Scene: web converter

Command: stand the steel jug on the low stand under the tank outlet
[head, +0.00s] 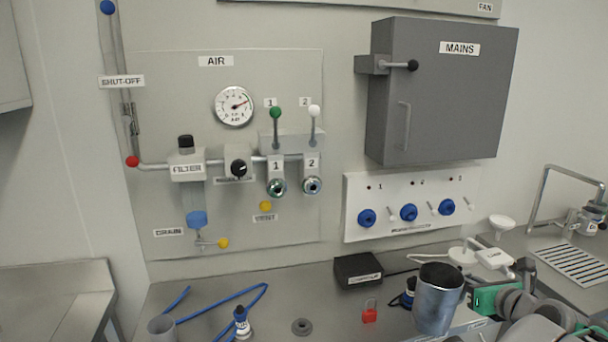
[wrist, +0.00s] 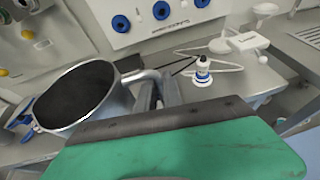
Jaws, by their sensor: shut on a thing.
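The steel jug (head: 436,304) is a shiny cylinder with a dark open top, at the lower right of the head view. It leans a little and seems to be held above the bench. In the wrist view the jug (wrist: 112,108) is at the left, with its handle (wrist: 146,75) reaching toward my fingers. My gripper (head: 474,297), with green parts, is to the right of the jug in the head view. It is shut on the jug's handle; the wrist view shows my gripper (wrist: 158,97) close up. I cannot make out the tank outlet or the low stand.
On the bench are a black box (head: 358,270), a red padlock (head: 369,312), a blue hose (head: 225,302) and a grey cup (head: 162,328). A drain grid (head: 572,263) and bent pipe (head: 548,195) are at right.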

